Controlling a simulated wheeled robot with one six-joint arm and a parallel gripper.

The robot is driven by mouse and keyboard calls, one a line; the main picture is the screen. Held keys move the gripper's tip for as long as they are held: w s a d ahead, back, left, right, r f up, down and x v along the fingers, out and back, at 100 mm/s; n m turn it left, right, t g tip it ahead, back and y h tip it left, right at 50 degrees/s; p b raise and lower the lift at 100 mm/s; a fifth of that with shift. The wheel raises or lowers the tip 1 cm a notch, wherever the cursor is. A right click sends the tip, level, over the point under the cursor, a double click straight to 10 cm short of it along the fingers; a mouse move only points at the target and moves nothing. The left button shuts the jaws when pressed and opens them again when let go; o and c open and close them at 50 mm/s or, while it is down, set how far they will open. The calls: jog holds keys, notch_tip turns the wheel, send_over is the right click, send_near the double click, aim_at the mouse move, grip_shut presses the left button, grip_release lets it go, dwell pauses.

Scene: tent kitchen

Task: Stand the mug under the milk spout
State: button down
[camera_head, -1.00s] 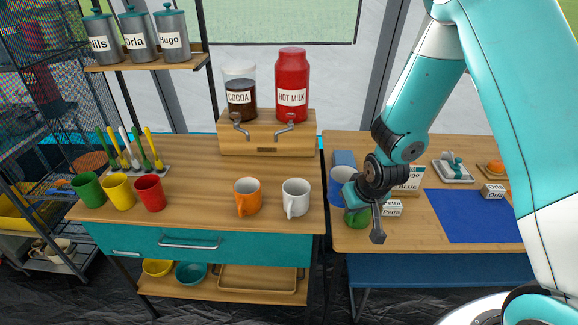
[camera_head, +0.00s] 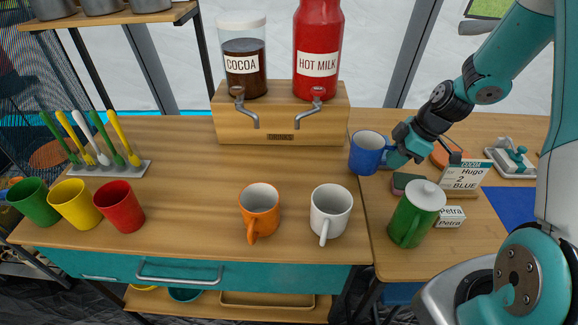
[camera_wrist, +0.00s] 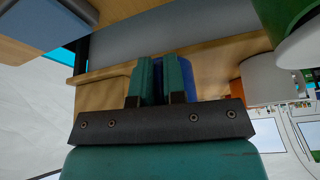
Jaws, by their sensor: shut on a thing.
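My gripper (camera_head: 390,156) is shut on the blue mug (camera_head: 366,154), reaching it from the right. The mug is upright and overlaps the right edge of the wooden counter (camera_head: 190,200). I cannot tell how high it is. In the wrist view, a strip of blue (camera_wrist: 187,76) shows by the teal fingers (camera_wrist: 160,80). The red hot milk tank (camera_head: 318,40) stands on a wooden dispenser block (camera_head: 285,128). Its metal milk spout (camera_head: 312,105) is left of and above the mug. The cocoa tank (camera_head: 245,60) and cocoa spout (camera_head: 243,110) are further left.
An orange mug (camera_head: 259,208) and a white mug (camera_head: 330,210) stand at the counter's front. Green, yellow and red cups (camera_head: 120,208) stand at left. A lidded green jug (camera_head: 415,215), order card (camera_head: 463,178) and Petra block (camera_head: 450,216) are on the right table. The counter before the dispenser is clear.

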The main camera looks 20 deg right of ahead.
jog(key=w+a, duration=0.2)
jog(key=a, duration=0.2)
jog(key=w+a+n+p, duration=0.1)
jog(key=w+a, duration=0.1)
jog(key=a, duration=0.2)
jog(key=w+a+n+p, duration=0.1)
jog(key=a, duration=0.3)
jog(key=shift+w+a+g, duration=0.2)
jog(key=shift+w+g, duration=0.2)
jog(key=a, duration=0.1)
jog(key=w+a, duration=0.1)
jog(key=a, duration=0.1)
jog(key=shift+p, duration=0.35)
jog(key=shift+f, duration=0.85)
jog(key=shift+f, duration=0.1)
jog(key=c, duration=1.2)
grip_release()
